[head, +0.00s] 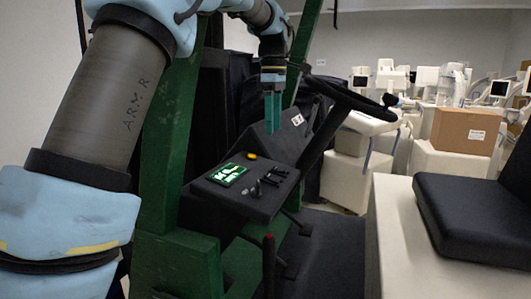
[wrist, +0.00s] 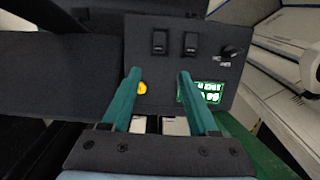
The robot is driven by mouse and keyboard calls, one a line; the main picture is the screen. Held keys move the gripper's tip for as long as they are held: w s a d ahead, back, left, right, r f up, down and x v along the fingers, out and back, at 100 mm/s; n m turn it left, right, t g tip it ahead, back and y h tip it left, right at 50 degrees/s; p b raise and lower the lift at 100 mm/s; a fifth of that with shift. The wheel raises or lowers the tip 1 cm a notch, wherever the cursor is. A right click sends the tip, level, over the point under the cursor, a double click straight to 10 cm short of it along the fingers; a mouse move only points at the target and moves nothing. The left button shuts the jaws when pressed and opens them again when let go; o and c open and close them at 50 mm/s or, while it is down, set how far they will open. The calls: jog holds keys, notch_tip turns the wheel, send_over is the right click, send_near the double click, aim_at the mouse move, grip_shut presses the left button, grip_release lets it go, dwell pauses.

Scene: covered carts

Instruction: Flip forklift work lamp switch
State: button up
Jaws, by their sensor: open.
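The forklift's dark control panel (head: 240,199) is in the middle of the head view. In the wrist view it holds two black rocker switches, a left one (wrist: 160,41) and a right one (wrist: 190,43). I cannot read which one is the work lamp switch. A black knob (wrist: 231,52) is right of them, and a yellow button (wrist: 142,87) and a lit green display (wrist: 205,92) are nearer my gripper. My gripper (wrist: 160,73), with teal fingers, is open and empty. Its fingertips point toward the switches, with no contact visible. In the head view my gripper (head: 272,118) hangs above the panel's far side.
A black steering wheel (head: 350,92) on a slanted column stands just right of my gripper. Green frame posts (head: 167,150) rise on the left. A black seat (head: 480,215) is at right. White equipment and a cardboard box (head: 465,131) are behind.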

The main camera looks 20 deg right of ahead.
aim_at(279, 169)
notch_tip(279, 169, down, 11)
jog(key=p, duration=0.3)
jog(key=shift+w+d+r, duration=0.1)
jog(key=shift+w+r, duration=0.05)
jog(key=shift+c, duration=0.2)
grip_shut()
dwell(0.4)
